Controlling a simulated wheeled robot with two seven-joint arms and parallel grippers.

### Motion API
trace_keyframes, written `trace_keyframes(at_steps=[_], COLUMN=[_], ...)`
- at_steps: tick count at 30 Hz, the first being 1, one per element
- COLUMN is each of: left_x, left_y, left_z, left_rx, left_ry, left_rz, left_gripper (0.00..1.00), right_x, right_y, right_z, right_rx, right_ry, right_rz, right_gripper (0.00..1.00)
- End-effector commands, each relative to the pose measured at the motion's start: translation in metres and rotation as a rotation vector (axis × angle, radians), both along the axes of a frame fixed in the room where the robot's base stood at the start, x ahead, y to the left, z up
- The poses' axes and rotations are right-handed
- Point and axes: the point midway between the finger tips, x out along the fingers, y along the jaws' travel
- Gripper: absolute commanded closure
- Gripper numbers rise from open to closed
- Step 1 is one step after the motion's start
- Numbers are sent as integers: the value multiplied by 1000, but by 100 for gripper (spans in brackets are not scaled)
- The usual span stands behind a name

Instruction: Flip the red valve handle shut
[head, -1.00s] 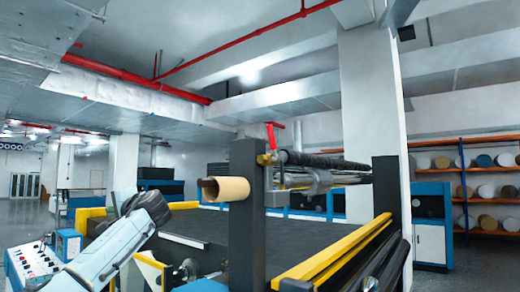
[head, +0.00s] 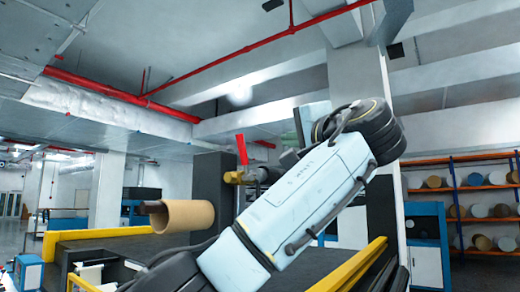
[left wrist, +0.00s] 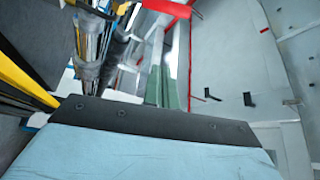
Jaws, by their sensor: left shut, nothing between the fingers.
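The red valve handle (head: 241,150) stands nearly upright, tilted slightly, above a brass valve body (head: 234,177) beside the dark post. My left arm crosses the middle of the head view, with its wrist right of the handle. There its fingertips are hidden; an apparent gap separates the arm from the handle. In the left wrist view, my left gripper (left wrist: 162,82) seems to show as two narrow greenish-grey fingers close together, shut and empty. A red bar lies near the top of that view; I cannot tell whether it is the handle. My right gripper is not in view.
A brown cardboard tube (head: 185,215) sticks out left of the dark post (head: 211,187). A yellow rail (head: 350,266) edges the machine at lower right. Shelves of rolls (head: 470,205) stand far right. My arm hides the machine's rollers in the head view.

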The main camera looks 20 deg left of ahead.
Motion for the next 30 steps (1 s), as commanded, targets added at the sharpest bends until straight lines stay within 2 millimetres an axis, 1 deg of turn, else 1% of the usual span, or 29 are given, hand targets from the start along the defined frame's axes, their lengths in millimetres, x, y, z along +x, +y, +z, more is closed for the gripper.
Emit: trace_keyframes(at_steps=[1, 4, 6, 8, 11, 14, 18, 21, 26, 27, 30], left_x=[0, 0, 1, 1, 6, 16, 36, 53, 78, 73, 65], left_y=[0, 1, 1, 2, 6, 15, 34, 48, 71, 70, 75], left_z=[0, 0, 0, 0, 1, 5, 12, 16, 22, 17, 11], left_rx=[0, 0, -1, -1, -1, -1, -2, -1, 0, -2, -2], left_ry=[0, 0, 1, 1, 2, 4, 4, 4, 5, -2, -1], left_rz=[0, 1, 1, 2, 4, 6, 8, 7, 7, 2, 2], left_gripper=[100, 100, 100, 100, 100, 100, 100, 100, 100, 100, 100], right_x=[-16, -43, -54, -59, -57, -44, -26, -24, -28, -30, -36], right_y=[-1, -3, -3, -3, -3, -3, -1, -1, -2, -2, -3], right_z=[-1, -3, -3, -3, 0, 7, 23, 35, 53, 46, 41], right_rx=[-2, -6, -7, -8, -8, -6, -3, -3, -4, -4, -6], right_ry=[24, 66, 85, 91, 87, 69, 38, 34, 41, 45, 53], right_rz=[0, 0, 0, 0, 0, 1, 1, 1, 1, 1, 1], right_gripper=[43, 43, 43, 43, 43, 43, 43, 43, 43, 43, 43])
